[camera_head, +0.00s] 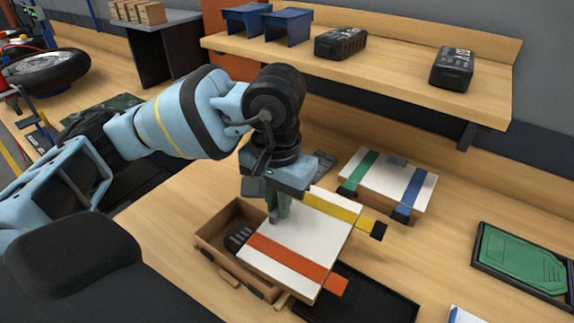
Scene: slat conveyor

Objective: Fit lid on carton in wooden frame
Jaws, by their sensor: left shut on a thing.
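A white lid (305,237) with an orange strip and a yellow strip lies tilted over the wooden frame (217,253), covering its right part and overhanging its right side. Tan side faces show below its front edge; I cannot tell whether they belong to the lid or a carton under it. My left gripper (277,212) points down at the white piece's far left edge and is shut on it; the fingertips are partly hidden. Behind to the right, a carton (395,178) with a white top and green and blue strips sits on the bench. My right gripper is out of view.
A black tray (365,300) lies in front to the right, close to the lid. A black tray with a green panel (522,262) is at far right. A wooden shelf (390,72) behind carries blue stands (287,25) and black cases (452,68). Bare bench lies between the carton and right tray.

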